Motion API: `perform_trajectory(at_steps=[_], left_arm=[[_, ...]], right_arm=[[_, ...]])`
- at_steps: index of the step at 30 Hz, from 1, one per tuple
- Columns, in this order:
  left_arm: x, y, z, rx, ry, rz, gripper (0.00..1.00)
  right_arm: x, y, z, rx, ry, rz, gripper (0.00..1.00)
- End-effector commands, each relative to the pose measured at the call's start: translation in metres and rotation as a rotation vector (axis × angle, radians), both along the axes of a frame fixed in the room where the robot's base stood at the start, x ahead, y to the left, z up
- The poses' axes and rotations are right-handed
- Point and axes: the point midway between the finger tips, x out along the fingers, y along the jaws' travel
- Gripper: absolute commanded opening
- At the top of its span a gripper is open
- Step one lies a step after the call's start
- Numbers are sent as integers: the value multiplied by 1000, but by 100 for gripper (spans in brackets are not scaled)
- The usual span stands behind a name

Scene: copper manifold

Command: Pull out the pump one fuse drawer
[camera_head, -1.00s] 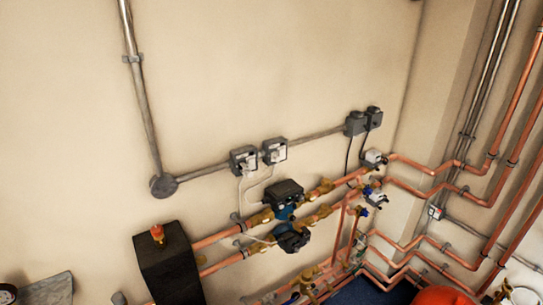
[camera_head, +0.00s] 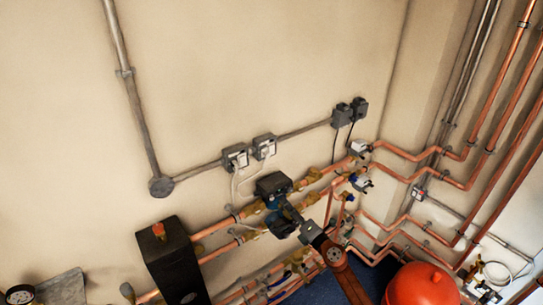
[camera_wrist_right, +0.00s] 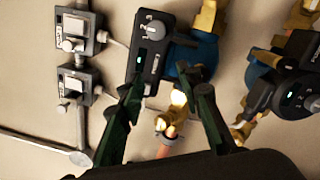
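Two grey fuse units, each with a white front, sit on the wall conduit in the head view: the left one (camera_head: 235,157) and the right one (camera_head: 264,146). They also show at the left of the right wrist view, one upper (camera_wrist_right: 76,30) and one lower (camera_wrist_right: 79,82). I cannot tell which serves pump one. Both drawers look seated. My right gripper (camera_head: 285,207) is in front of the pumps, below and right of the fuse units, not touching them. In the wrist view its two dark green fingers (camera_wrist_right: 164,84) are spread and empty. My left gripper is not in view.
A black pump head (camera_head: 273,185) is close behind my right gripper; a second pump (camera_wrist_right: 285,93) is partly hidden. Copper pipes run below and right. A black box (camera_head: 172,260) stands lower left; a red vessel (camera_head: 422,285) lower right. The wall above the units is clear.

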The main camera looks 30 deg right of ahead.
Motion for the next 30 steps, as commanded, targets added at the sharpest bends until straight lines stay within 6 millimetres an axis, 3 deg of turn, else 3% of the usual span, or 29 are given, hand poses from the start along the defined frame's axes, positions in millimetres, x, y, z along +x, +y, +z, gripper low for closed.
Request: perform_trajectory(at_steps=[1,3,6,9,13,17,30], left_arm=[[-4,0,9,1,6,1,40],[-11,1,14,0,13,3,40],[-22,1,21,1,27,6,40],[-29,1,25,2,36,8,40],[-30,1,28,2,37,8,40],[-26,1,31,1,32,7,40],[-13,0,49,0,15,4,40]], right_arm=[[4,13,48,-166,-36,38,32],[6,26,88,-389,-55,69,32],[8,34,131,-676,-59,74,32],[10,29,158,-883,-40,46,32],[10,20,177,-1033,-16,8,32],[16,17,183,-1079,-4,-6,32],[78,22,182,-1077,-4,-6,32]])
